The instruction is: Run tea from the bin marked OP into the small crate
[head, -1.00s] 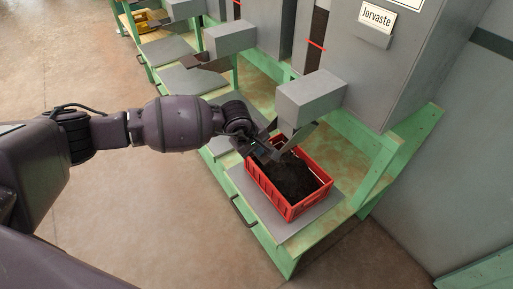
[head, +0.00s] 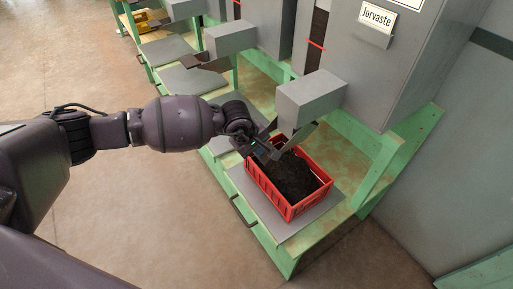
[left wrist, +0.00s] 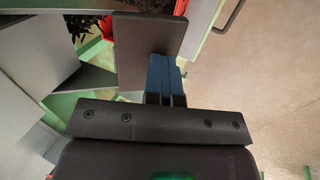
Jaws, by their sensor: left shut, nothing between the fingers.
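A red crate (head: 292,212) stands under the spout (head: 308,100) of the nearest grey bin (head: 390,75), with dark tea (head: 295,182) filling much of it. Part of the crate also shows at the top of the left wrist view (left wrist: 108,28). My left gripper (head: 262,151) is at the spout's side, above the crate's far left corner. Its blue fingers (left wrist: 165,75) are shut and empty, close against a dark flat plate (left wrist: 148,38); I cannot tell whether they touch it. The bin's plate reads "Jorvaste"; no OP mark is readable. My right gripper is out of view.
The crate rests on a grey plate (head: 309,227) on a green bench (head: 345,212). More spouts (head: 230,38) and grey plates run back along the row, with a yellow object (head: 147,20) at the far end. Open floor lies left of the bench.

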